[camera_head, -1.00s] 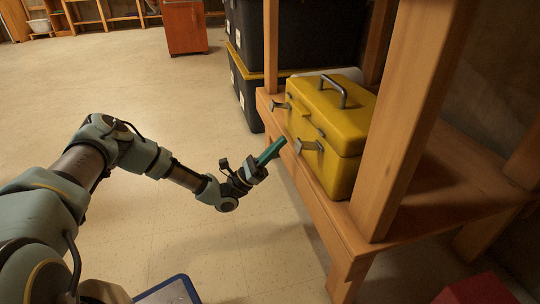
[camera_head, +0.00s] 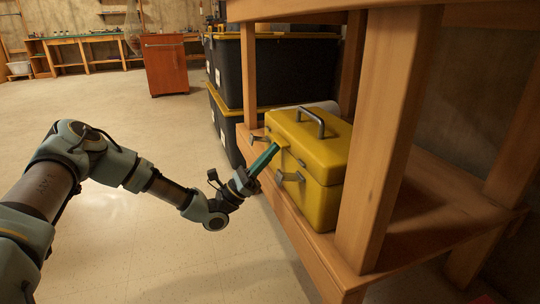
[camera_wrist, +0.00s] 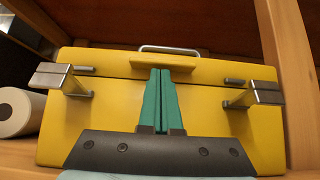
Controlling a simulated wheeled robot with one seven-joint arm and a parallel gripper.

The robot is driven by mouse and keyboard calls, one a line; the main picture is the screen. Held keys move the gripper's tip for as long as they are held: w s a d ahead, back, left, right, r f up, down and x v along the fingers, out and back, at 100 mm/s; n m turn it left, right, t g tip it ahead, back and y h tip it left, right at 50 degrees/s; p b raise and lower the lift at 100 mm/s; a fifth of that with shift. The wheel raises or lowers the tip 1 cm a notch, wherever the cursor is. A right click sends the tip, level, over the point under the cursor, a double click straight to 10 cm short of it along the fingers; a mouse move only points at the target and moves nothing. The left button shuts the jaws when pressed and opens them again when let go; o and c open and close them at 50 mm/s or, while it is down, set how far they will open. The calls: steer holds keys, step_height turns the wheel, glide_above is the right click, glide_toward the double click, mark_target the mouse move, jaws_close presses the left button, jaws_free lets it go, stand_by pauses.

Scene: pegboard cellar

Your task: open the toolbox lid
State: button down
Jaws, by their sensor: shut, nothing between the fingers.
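The yellow toolbox (camera_head: 318,190) sits on the low wooden shelf, its lid (camera_head: 312,138) down. It fills the middle of the wrist view (camera_wrist: 100,115). A grey carrying handle (camera_head: 312,120) stands on the lid. Two metal latches, left (camera_wrist: 62,80) and right (camera_wrist: 252,95), stick out from the front. My gripper (camera_head: 272,150) has green fingers, shut and empty. In the wrist view the fingertips (camera_wrist: 161,72) are just below the yellow lip (camera_wrist: 163,62) at the lid's front middle. I cannot tell whether they touch it.
A wooden post (camera_head: 388,140) stands close to the toolbox's right side. A white roll (camera_wrist: 18,112) lies left of the toolbox. Black bins with yellow lids (camera_head: 275,75) are stacked behind. The floor to the left (camera_head: 120,110) is clear.

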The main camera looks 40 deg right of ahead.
steer(key=shift+r, duration=0.1)
steer(key=r+y+p, duration=0.1)
steer(key=r+p, duration=0.3)
steer(key=p, duration=0.3)
steer(key=d+r+t+y+p, duration=0.1)
steer(key=r+p, duration=0.3)
steer(key=p, duration=0.4)
steer(key=d+r+t+y+p, duration=0.1)
steer(key=r+y+p, duration=0.2)
steer(key=p, duration=0.4)
steer(key=shift+s+r, duration=0.35)
steer(key=shift+r, duration=0.3)
steer(key=s+d+r+t+y+p, duration=0.1)
steer(key=s+d+r+y+p, duration=0.2)
steer(key=p, duration=1.2)
steer(key=shift+d+r+t+y, duration=0.4)
steer(key=shift+d+r+y, duration=0.6)
steer(key=shift+d+r, duration=1.55)
steer(key=shift+a, duration=0.2)
